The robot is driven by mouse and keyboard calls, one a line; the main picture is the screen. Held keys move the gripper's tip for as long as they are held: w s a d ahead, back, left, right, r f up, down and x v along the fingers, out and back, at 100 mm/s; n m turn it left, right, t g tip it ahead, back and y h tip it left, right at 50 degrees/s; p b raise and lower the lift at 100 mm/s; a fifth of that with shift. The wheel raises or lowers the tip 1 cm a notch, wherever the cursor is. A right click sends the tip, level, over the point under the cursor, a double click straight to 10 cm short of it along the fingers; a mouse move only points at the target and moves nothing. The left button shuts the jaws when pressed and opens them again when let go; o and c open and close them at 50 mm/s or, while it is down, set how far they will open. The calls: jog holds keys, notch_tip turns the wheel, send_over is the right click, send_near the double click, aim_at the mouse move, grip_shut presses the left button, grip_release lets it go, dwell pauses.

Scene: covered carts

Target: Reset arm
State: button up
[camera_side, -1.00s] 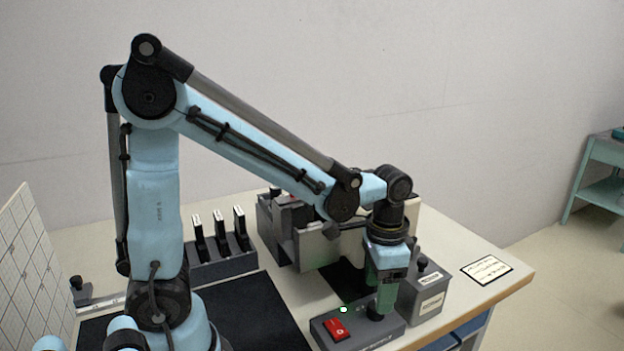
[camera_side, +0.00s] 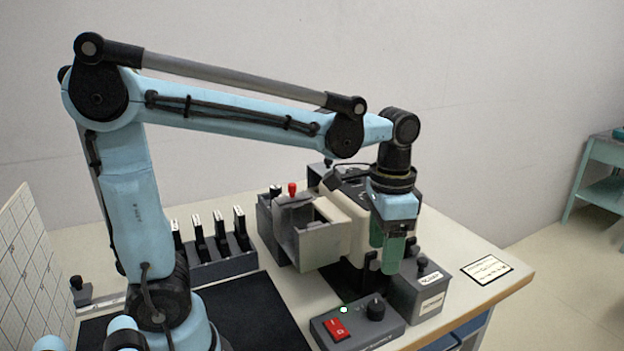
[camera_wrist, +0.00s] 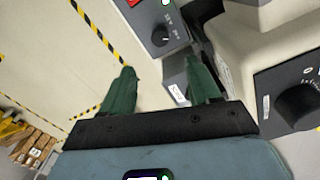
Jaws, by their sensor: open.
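My gripper (camera_side: 386,258) has green fingers pointing down. It is open and empty, raised above and behind the grey control box (camera_side: 392,334) with the red switch (camera_side: 337,328) and black knob (camera_side: 376,308). In the wrist view my gripper (camera_wrist: 160,68) shows two spread green fingers with nothing between them; the control box (camera_wrist: 146,22) and its knob (camera_wrist: 160,38) lie beyond them near the top. A small green light (camera_side: 344,309) is lit on the box.
A beige machine with an open grey tray (camera_side: 312,240) stands just left of my gripper. A labelled grey box (camera_side: 420,290) stands close on its right. A rack (camera_side: 222,258) holds several black items upright. A black mat (camera_side: 250,312) lies clear, and the space above is free.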

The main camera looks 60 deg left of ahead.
jog(key=s+a+f+n+t, duration=0.2)
jog(key=s+a+n+t, duration=0.1)
jog(key=t, duration=0.4)
jog(key=shift+s+f+n, duration=0.3)
jog(key=shift+s+n, duration=0.2)
jog(key=shift+s, duration=0.3)
dwell(0.4)
